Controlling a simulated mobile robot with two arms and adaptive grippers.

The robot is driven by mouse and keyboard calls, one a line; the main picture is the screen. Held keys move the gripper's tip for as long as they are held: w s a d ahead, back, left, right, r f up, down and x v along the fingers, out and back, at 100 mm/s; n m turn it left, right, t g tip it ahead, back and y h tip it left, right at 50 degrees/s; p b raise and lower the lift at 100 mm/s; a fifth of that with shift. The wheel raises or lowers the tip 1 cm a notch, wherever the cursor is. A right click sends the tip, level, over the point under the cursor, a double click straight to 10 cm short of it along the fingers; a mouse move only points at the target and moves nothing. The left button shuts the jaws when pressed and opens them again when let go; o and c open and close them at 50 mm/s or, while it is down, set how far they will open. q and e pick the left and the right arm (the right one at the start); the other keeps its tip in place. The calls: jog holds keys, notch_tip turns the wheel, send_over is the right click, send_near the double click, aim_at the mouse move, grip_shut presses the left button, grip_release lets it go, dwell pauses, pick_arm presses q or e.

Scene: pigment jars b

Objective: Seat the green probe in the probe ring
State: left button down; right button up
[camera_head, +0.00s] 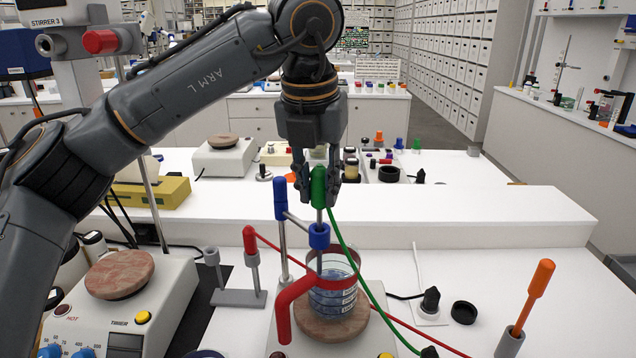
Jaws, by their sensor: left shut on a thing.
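The green probe (319,187) is upright, with a green handle, a thin grey stem and a green cable running down to the right. My left gripper (322,200) is shut on its handle. Directly below is a blue ring (319,236), which looks like the probe ring, on an arm from a blue-capped post (281,200). The stem reaches down to the ring, and a thin grey line shows below it; whether the stem passes through is hard to tell. The handle is above the ring, apart from it. A beaker (334,290) of blue liquid stands under the ring.
A red clamp (300,300) surrounds the beaker on a stirrer plate. An orange probe (532,298) stands in a holder on the right. A raised white shelf (480,218) runs behind.

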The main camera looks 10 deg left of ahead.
aim_at(317, 200)
pick_arm(q)
jog(key=shift+s+b+x, duration=0.2)
jog(key=shift+b+x, duration=0.6)
jog(key=shift+x, duration=0.15)
jog(key=shift+s+b+x, duration=0.25)
jog(key=shift+b+x, duration=0.5)
jog(key=shift+x, duration=0.2)
jog(key=c, duration=1.1)
grip_release()
jog(key=shift+o, duration=0.2)
jog(key=shift+r, duration=0.2)
jog(key=v, duration=1.1)
jog(key=shift+r, duration=0.35)
